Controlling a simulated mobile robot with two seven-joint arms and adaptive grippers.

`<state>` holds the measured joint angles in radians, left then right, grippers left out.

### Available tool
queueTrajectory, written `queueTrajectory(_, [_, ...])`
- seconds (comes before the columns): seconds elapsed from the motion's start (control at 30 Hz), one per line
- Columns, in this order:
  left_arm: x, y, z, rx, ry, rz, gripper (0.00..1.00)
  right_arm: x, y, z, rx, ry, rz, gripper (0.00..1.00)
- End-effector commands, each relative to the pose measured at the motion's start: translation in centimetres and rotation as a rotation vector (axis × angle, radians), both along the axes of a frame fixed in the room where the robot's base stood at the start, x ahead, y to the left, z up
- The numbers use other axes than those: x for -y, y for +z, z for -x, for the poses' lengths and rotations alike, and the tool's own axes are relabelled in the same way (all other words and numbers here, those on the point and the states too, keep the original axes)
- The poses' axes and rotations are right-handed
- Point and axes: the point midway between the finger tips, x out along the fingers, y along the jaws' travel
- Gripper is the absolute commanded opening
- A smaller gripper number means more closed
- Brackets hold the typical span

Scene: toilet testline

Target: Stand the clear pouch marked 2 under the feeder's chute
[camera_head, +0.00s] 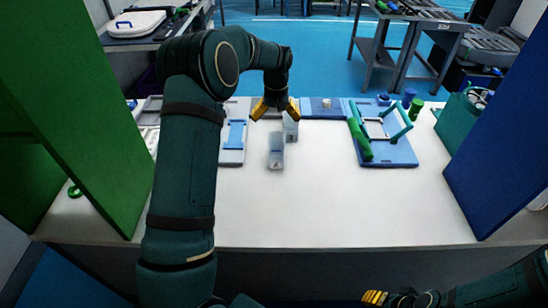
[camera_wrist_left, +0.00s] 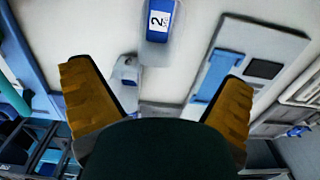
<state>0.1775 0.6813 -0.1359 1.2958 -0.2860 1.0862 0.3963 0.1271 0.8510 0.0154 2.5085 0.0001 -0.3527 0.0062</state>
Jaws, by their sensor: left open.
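The pouch marked 2 (camera_wrist_left: 158,20) shows in the left wrist view as a blue and clear piece with a white label, cut by the top edge. In the head view a pale translucent piece (camera_head: 276,152) on the white table matches its place. A second pale piece (camera_head: 290,127) stands just behind it; it also shows in the left wrist view (camera_wrist_left: 125,73). I cannot clearly make out the feeder's chute. My left gripper (camera_head: 276,108) is open and empty, above the table's far part, beyond the pouch. My right gripper (camera_head: 374,297) is low at the bottom right, its jaws unclear.
A blue plate (camera_head: 399,151) with teal bars and a green cylinder lies on the right. A pale plate with a blue strip (camera_head: 234,135) lies left of the pouch. Green (camera_head: 60,110) and blue (camera_head: 505,140) panels flank the table (camera_head: 330,210). Its near middle is clear.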

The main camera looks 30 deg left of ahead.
Motion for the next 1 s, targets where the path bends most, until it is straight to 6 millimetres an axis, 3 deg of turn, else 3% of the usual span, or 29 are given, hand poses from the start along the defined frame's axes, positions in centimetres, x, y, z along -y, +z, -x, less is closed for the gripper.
queueTrajectory(0.1, [0.1,-2.7,0.1,-0.006,-0.001,0.002,0.99,0.0,-0.5,0.1,-0.003,0.002,0.0,0.47])
queueTrajectory(0.3, [0.1,-6.1,0.1,-0.003,-0.002,0.002,0.99,-0.1,-1.0,0.3,-0.007,0.005,-0.002,0.47])
queueTrajectory(0.67, [0.1,-8.5,0.1,-0.003,-0.001,0.002,0.99,-0.1,-1.4,0.3,-0.008,0.006,-0.002,0.47])
queueTrajectory(1.0, [0.2,-12.6,0.1,-0.002,-0.002,0.002,0.99,0.0,-2.2,0.2,-0.003,0.006,-0.001,0.47])
